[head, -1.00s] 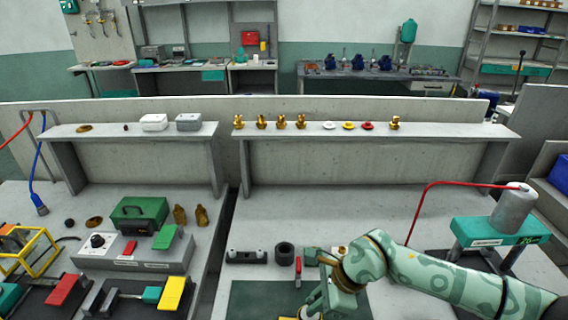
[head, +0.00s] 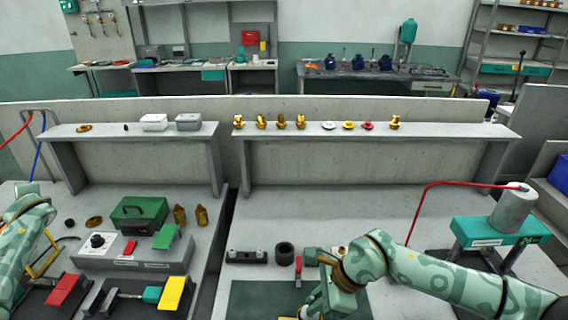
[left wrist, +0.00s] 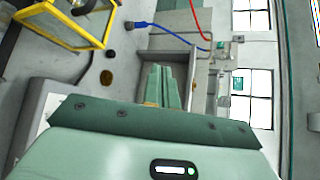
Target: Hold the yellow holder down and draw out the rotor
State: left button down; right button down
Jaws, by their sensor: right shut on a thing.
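My right gripper (head: 312,304) is at the bottom edge of the head view, over the dark green mat (head: 252,297). It is shut on a brass-coloured thing that is mostly hidden by the jaws and the picture's edge. I cannot tell whether this is the rotor or the holder. No yellow holder can be made out clearly there. My left arm (head: 22,245) stands at the left edge of the head view, its jaws not seen there. In the left wrist view, green finger parts of my left gripper (left wrist: 165,88) show, with no part held that I can make out.
A yellow-framed box (left wrist: 75,20) is near my left arm. A grey control box (head: 135,258), green case (head: 138,213) and yellow block (head: 173,293) occupy the left bench. A black ring (head: 284,253) and dark block (head: 247,257) lie behind the mat. A green press (head: 500,232) stands right.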

jog(key=shift+f, duration=0.1)
pick_arm(q)
jog(key=d+f+h, duration=0.3)
jog(key=d+f, duration=0.1)
jog(key=d, duration=0.7)
jog(key=w+d+f+m+h, duration=0.1)
jog(key=d+f+h, duration=0.2)
jog(key=d, duration=0.8)
jog(key=d+f+h, duration=0.3)
jog(key=d+f, duration=0.4)
jog(key=d, duration=0.3)
jog(key=shift+w+d+m, duration=0.15)
jog(key=shift+d+m, duration=0.25)
jog(key=s+d+f+m+g+h, duration=0.1)
jog(key=s+d+h, duration=0.15)
jog(key=d, duration=0.65)
jog(key=s+d+f+m+g+h, duration=0.15)
jog(key=s+d, duration=0.25)
jog(key=d, duration=0.5)
jog(key=g+h, duration=0.3)
jog(key=h, duration=0.1)
send_over(280, 318)
jog(key=s, duration=0.2)
jog(key=shift+d+f+m, duration=0.1)
jog(key=shift+m, duration=0.35)
jog(key=shift+f, duration=2.85)
jog(key=shift+f, duration=0.35)
jog(key=shift+f, duration=0.3)
